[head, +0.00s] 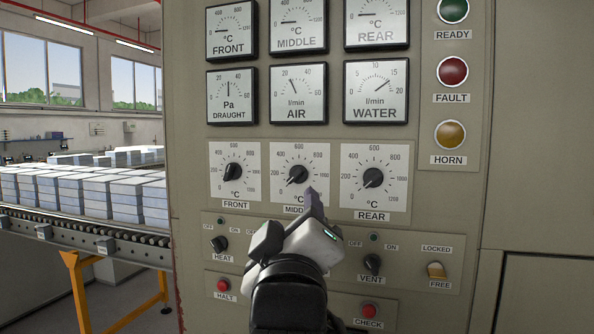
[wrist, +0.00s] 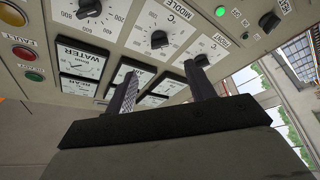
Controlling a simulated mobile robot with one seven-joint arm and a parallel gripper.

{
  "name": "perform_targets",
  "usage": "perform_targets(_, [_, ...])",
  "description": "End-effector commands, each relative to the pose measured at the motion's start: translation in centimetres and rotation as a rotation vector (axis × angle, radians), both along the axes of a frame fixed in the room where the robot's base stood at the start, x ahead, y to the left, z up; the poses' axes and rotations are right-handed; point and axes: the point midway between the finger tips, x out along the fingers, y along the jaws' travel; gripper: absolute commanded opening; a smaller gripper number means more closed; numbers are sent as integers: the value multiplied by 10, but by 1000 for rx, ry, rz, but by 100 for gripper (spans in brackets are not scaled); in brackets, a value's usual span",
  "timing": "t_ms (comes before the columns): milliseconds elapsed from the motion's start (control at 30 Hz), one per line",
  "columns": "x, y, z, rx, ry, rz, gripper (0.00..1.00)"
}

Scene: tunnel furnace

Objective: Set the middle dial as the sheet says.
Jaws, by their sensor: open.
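The middle dial (head: 297,174) is a black knob on a white scale plate, between the front dial (head: 234,172) and the rear dial (head: 373,178). Its pointer seems turned to the lower left, near the low end of its scale. My gripper (head: 314,200) is in front of the panel, just below and right of the middle knob, and hides part of its label. In the wrist view my gripper (wrist: 160,70) has its two fingers spread and empty. The middle dial (wrist: 160,40) shows beyond the gap, apart from the fingers. No sheet shows in either view.
Below the dials are the heat switch (head: 219,244), vent switch (head: 372,264), halt button (head: 223,285), check button (head: 369,311) and a locked/free switch (head: 437,270). Gauges sit above. A conveyor (head: 60,233) with stacked pale blocks runs at left.

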Motion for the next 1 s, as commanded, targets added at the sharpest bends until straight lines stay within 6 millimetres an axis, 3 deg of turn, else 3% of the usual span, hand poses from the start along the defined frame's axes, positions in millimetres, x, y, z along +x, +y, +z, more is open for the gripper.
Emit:
perform_targets(333, [38,-1,16,1,5,1,55])
perform_targets(700, [102,-2,31,0,2,2,55])
perform_targets(1000, [117,-3,33,1,0,2,55])
